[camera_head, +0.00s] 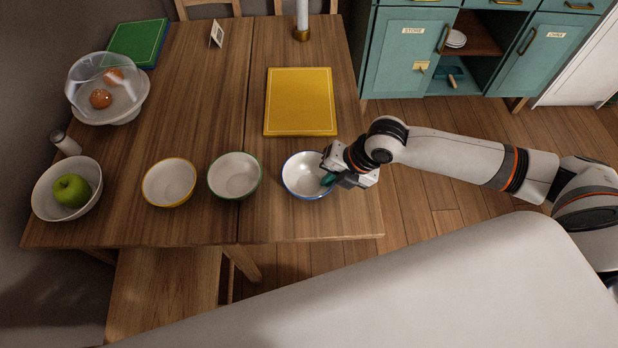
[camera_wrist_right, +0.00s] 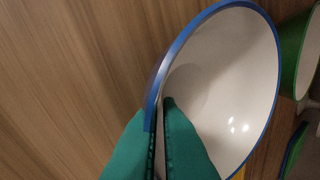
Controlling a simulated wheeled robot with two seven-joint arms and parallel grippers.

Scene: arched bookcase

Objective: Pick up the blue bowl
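The blue bowl (camera_head: 302,172) is white inside with a blue rim and sits near the front edge of the wooden table, at the right end of a row of bowls. My right gripper (camera_head: 330,178) is at the bowl's right side. In the right wrist view, its green fingers (camera_wrist_right: 158,145) are close together on either side of the rim of the blue bowl (camera_wrist_right: 225,75), shut on its wall. The bowl looks upright; I cannot tell whether its base touches the table. My left gripper is not in view.
On the table (camera_head: 205,75) are a green-rimmed bowl (camera_head: 235,175), a yellow-rimmed bowl (camera_head: 169,182), a bowl with a green apple (camera_head: 72,190), a yellow book (camera_head: 300,100) and a candle holder (camera_head: 302,33). A teal cabinet (camera_head: 408,55) stands behind at right.

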